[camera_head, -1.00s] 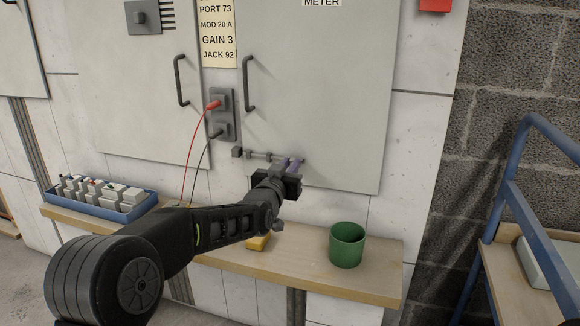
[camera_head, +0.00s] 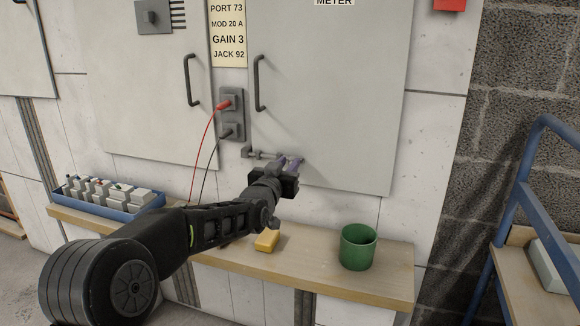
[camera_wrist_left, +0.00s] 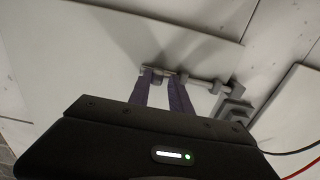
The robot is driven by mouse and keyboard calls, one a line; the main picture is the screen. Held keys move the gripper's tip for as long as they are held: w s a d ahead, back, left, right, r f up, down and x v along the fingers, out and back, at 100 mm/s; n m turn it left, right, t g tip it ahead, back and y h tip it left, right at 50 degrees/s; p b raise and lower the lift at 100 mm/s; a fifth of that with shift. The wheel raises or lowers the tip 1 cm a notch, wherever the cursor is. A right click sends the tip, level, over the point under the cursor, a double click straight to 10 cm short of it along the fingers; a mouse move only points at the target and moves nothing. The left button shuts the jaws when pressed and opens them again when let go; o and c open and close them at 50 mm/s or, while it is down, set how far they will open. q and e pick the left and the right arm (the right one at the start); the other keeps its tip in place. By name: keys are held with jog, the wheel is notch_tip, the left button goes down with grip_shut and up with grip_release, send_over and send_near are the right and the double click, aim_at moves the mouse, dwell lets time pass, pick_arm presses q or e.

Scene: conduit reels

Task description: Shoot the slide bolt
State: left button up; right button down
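The slide bolt (camera_head: 265,155) is a grey horizontal rod at the lower left of the METER cabinet door (camera_head: 335,120). Its left end is near a grey bracket below the socket plate. In the left wrist view the bolt (camera_wrist_left: 205,84) runs right from the fingertips to a bracket (camera_wrist_left: 234,102). My left gripper (camera_head: 289,162) is at the bolt's right part. Its two purple fingers stand apart, and their tips (camera_wrist_left: 163,75) reach the rod on either side of a small part of it. Whether they touch it I cannot tell. My right gripper is out of view.
A wooden shelf (camera_head: 330,278) runs below the cabinets, with a green cup (camera_head: 358,246), a yellow block (camera_head: 267,240) and a blue tray (camera_head: 75,196) of small parts. Red and black cables hang from the socket plate (camera_head: 231,115). A blue frame (camera_head: 512,215) stands at right.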

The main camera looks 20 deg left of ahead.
pick_arm(q)
jog(key=o, duration=0.3)
jog(key=shift+s, duration=0.15)
jog(key=s, duration=0.5)
jog(key=s+p, duration=0.1)
jog(key=s, duration=0.1)
jog(key=shift+s+a, duration=0.3)
